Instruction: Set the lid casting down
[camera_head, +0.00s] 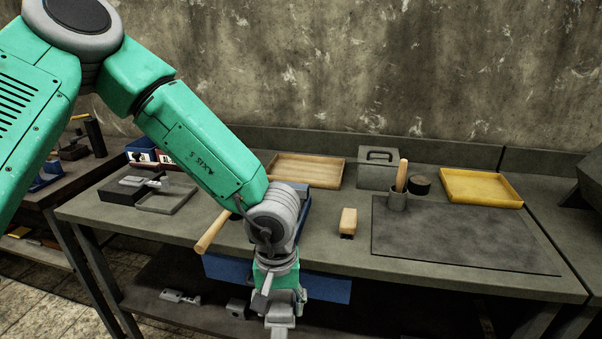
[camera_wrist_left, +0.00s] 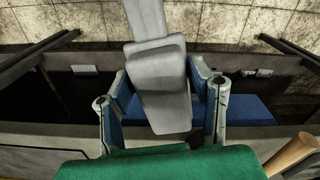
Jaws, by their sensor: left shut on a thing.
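My left gripper (camera_head: 279,303) hangs in front of the workbench's front edge, at the bottom of the head view. It is shut on a grey metal piece, which I take to be the lid casting (camera_head: 279,325). In the left wrist view the lid casting (camera_wrist_left: 163,88) shows as a grey slab between the two fingers (camera_wrist_left: 160,95), with a narrower part reaching the top edge. The gripper hides its near end, and the bottom of the head view cuts it off. My right gripper is in neither view.
The workbench (camera_head: 340,255) holds a dark mat (camera_head: 460,237), a wooden tray (camera_head: 305,170), a yellow tray (camera_head: 482,187), a grey box with a handle (camera_head: 378,172), a brush (camera_head: 348,221) and a cup (camera_head: 397,201). A wooden handle (camera_head: 212,232) overhangs the front edge. The mat is bare.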

